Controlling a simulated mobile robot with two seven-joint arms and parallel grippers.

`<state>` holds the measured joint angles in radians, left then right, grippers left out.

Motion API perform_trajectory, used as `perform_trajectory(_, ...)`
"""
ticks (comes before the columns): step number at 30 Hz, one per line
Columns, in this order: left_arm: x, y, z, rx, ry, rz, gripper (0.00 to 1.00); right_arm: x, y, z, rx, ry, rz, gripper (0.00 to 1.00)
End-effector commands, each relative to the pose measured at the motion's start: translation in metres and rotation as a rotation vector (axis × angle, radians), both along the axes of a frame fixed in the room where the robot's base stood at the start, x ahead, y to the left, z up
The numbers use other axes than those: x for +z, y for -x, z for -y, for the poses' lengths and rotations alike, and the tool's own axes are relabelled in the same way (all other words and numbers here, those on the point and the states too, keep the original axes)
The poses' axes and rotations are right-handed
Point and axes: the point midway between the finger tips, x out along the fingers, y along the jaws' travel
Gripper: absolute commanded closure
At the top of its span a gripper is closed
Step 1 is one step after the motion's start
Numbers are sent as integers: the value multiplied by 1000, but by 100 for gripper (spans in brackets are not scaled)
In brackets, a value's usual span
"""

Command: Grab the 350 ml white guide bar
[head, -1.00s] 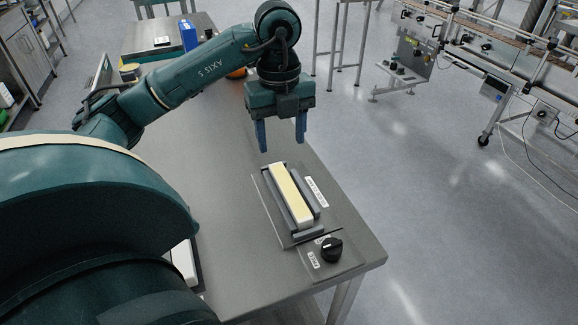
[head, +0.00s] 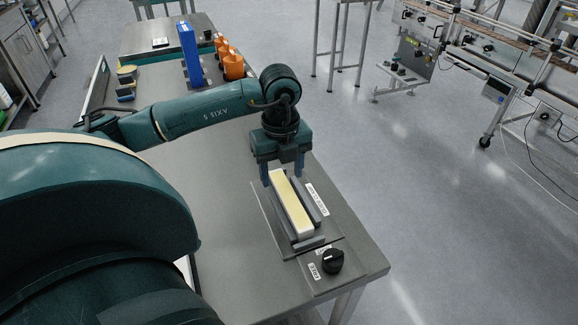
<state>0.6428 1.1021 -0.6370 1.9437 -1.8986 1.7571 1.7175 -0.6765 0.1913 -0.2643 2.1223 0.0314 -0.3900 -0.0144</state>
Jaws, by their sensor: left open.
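A long bar with a pale yellow top and white sides (head: 291,203) lies in a dark grey holder (head: 317,243) on a plate near the table's right end. It looks like the guide bar, but I cannot read its label. My left gripper (head: 284,180) points down over the bar's far end. Its blue fingers are open, one on each side of that end. I cannot tell whether they touch it. My right gripper does not show.
A black knob (head: 332,261) stands on the plate in front of the holder. A blue box (head: 190,53) and orange containers (head: 233,66) stand at the table's far end. The steel table top (head: 225,215) is clear left of the holder.

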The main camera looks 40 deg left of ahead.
Motion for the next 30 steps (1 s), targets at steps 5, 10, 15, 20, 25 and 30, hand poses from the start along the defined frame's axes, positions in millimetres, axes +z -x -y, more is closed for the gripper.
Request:
perform_trajectory(5,-24,-1,1,0,0,-2,44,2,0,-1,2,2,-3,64)
perform_trajectory(10,-30,-1,1,-1,0,0,44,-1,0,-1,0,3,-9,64)
perform_trajectory(15,-30,-1,1,-1,0,0,46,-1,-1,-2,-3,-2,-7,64)
perform_trajectory(20,-30,-1,1,-1,0,0,59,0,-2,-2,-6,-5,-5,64)
perform_trajectory(25,-30,-1,1,-1,0,0,73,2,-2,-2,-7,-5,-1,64)
perform_trajectory(30,-30,-1,1,-1,0,0,87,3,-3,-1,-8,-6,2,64)
